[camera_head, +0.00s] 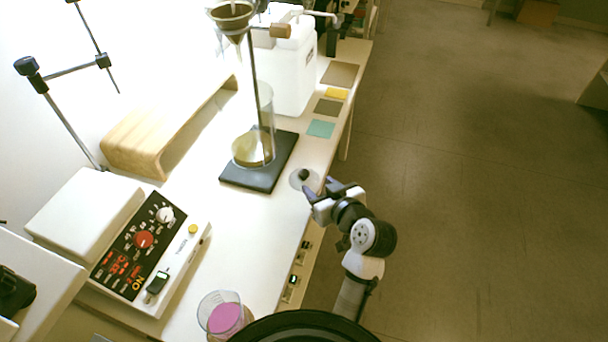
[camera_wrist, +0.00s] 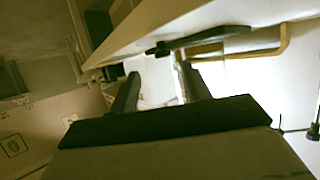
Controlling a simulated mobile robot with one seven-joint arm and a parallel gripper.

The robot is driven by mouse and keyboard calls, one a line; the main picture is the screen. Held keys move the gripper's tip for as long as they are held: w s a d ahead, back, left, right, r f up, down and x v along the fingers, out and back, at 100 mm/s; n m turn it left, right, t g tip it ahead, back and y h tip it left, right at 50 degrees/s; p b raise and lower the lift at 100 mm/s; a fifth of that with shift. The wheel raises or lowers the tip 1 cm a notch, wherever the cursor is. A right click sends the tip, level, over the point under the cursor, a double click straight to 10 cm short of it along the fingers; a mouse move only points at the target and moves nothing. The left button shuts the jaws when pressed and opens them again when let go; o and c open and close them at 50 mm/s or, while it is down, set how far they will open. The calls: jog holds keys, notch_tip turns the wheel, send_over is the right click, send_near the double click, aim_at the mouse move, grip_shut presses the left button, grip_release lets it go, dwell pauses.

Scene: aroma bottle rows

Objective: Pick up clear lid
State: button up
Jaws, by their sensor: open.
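The clear lid (camera_head: 295,181) is a round, see-through disc with a dark knob. It lies flat near the right edge of the white bench, below the black stand base. My gripper (camera_head: 319,188) is just right of the lid at the bench edge, its fingers apart and pointing towards the knob. In the wrist view my gripper (camera_wrist: 159,72) shows two separated fingers with nothing between them.
The black stand base (camera_head: 262,176) holds a rod, funnel and glass flask. Coloured squares, including a teal one (camera_head: 321,128), lie further back beside a white jug (camera_head: 289,75). A control box (camera_head: 150,255) and a beaker with pink contents (camera_head: 225,318) stand nearer. Floor is open at right.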

aim_at(305, 173)
jog(key=x, duration=0.3)
jog(key=shift+w+a, duration=0.1)
jog(key=shift+w, duration=0.1)
jog(key=p+x, duration=0.2)
jog(key=x, duration=0.3)
jog(key=shift+s+a+r, duration=0.1)
jog(key=shift+a+r, duration=0.05)
jog(key=shift+r, duration=0.05)
jog(key=shift+w+a+f, duration=0.1)
jog(key=shift+w+f, duration=0.1)
jog(key=shift+w, duration=0.05)
jog(key=shift+c, duration=0.4)
jog(key=c, duration=0.9)
jog(key=shift+r, duration=0.1)
